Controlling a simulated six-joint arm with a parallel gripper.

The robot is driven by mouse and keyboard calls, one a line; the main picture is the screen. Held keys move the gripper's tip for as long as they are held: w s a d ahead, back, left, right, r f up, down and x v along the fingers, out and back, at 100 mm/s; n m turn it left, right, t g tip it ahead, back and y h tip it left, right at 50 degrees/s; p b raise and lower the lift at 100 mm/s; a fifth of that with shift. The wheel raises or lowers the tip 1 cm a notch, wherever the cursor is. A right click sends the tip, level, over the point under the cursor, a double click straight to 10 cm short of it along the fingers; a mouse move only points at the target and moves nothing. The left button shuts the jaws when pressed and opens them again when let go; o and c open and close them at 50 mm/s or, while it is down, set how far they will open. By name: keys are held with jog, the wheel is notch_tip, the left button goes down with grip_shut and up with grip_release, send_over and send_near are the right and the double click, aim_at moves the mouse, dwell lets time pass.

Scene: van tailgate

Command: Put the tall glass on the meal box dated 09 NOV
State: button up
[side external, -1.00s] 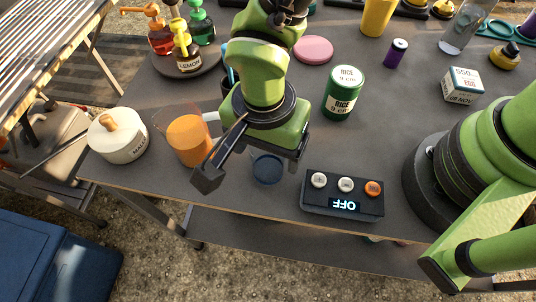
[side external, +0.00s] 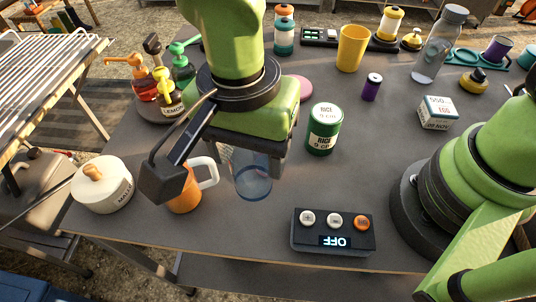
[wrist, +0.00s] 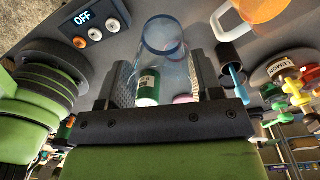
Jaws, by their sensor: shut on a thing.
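My gripper (side external: 252,164) is shut on the tall glass (side external: 254,186), a clear, blue-tinted cylinder that hangs below the fingers, roughly upright. In the wrist view the glass (wrist: 164,42) shows between the two fingers of my gripper (wrist: 165,78), with a green tin seen through it. The meal box (side external: 438,112) is a small white and blue-grey carton at the right of the table. Its print shows 550 and a date ending in NOV; the day is too small to read surely. My gripper is well to the left of the box, apart from it.
A green rice tin (side external: 323,129) and a purple-bodied small jar (side external: 371,87) stand between glass and box. An orange mug (side external: 185,196) is close left of the glass. A control panel (side external: 333,232) reading OFF lies at the front edge.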

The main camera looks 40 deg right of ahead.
jog(key=shift+r, duration=0.55)
jog(key=shift+w+d, duration=0.1)
jog(key=shift+d, duration=0.05)
jog(key=w+d+r+m, duration=0.1)
jog(key=w+d+m, duration=0.3)
jog(key=d, duration=0.8)
jog(key=w+d+r+m, duration=0.2)
jog(key=w+d+m, duration=0.15)
jog(key=d, duration=0.85)
jog(key=s+d+r+m+y, duration=0.1)
jog(key=s+d+r+m, duration=0.1)
jog(key=s+d+m, duration=1.15)
jog(key=d+f+n, duration=0.1)
jog(key=d+f, duration=0.1)
jog(key=f, duration=0.1)
jog(key=s+d+f+n, duration=0.1)
jog(key=d+f, duration=0.1)
jog(key=f, duration=0.1)
jog(key=s+d+f+n, duration=0.1)
jog(key=d+f, duration=0.1)
jog(key=f, duration=0.2)
